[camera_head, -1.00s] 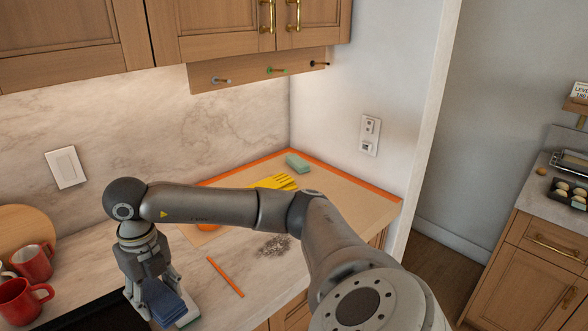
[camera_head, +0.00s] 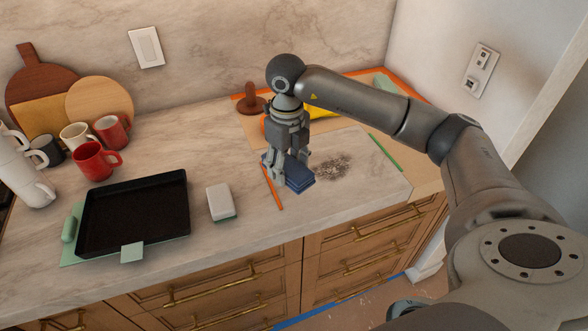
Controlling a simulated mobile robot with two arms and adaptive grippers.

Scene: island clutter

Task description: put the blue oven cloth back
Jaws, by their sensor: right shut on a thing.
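My right gripper (camera_head: 284,176) points down over the counter and is shut on the folded blue oven cloth (camera_head: 299,178). The cloth is at or just above the counter; I cannot tell if it touches. It is just left of a patch of dark crumbs (camera_head: 333,167). The gripper hides part of the cloth. My left gripper is not in view.
A thin orange strip (camera_head: 272,188) lies beside the cloth. A white-and-green sponge block (camera_head: 220,201), black tray (camera_head: 135,212) and red mug (camera_head: 95,161) stand to the left. A brown plunger-shaped thing (camera_head: 251,99) and orange-edged board (camera_head: 238,97) are behind.

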